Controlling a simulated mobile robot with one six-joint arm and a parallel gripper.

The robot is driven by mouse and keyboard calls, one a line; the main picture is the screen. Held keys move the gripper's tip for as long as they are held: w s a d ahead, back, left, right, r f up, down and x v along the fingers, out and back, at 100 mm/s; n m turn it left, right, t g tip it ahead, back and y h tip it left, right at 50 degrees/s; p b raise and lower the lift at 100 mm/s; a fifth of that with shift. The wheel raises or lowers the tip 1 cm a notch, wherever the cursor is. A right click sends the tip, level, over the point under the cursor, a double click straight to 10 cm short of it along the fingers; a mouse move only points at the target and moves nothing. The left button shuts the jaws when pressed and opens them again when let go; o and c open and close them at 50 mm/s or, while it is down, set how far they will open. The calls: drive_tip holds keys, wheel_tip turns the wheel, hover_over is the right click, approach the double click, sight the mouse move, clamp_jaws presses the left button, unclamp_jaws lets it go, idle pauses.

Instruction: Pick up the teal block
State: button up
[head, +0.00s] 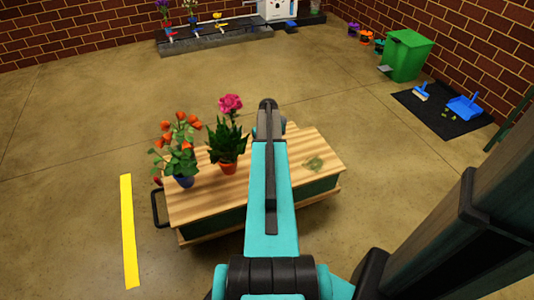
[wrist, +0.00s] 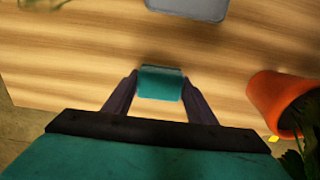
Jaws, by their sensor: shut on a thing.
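The teal block (wrist: 160,83) is a small box between the two dark fingers of my gripper (wrist: 160,90) in the wrist view. The fingers are shut on its left and right sides. Wooden boards of the table top (wrist: 70,60) show behind it; I cannot tell whether the block touches them. In the head view my arm hides the block and the gripper's fingertips, which are over the wooden table (head: 310,145).
An orange pot (wrist: 280,95) is close to the right of my gripper. A grey object (wrist: 190,8) is ahead. The head view shows orange flowers in a blue pot (head: 183,182) and a pink flower in an orange pot (head: 228,168).

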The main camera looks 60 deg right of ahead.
drive_tip(key=shift+r, duration=0.45)
wheel_tip(320, 180, up, 3)
drive_tip(key=shift+r+p, duration=0.1)
drive_tip(key=shift+p, duration=0.7)
drive_tip(key=s+a, duration=0.3)
drive_tip(key=s+a+p, duration=0.1)
drive_tip(key=s+a, duration=0.2)
drive_tip(key=a, duration=0.1)
drive_tip(key=s+a+p, duration=0.1)
drive_tip(key=s+a, duration=0.2)
drive_tip(key=a, duration=0.1)
drive_tip(key=shift+s+a+r, duration=0.1)
drive_tip(key=shift+r, duration=0.3)
drive_tip(key=shift+s+a, duration=0.5)
drive_tip(key=shift+a, duration=0.1)
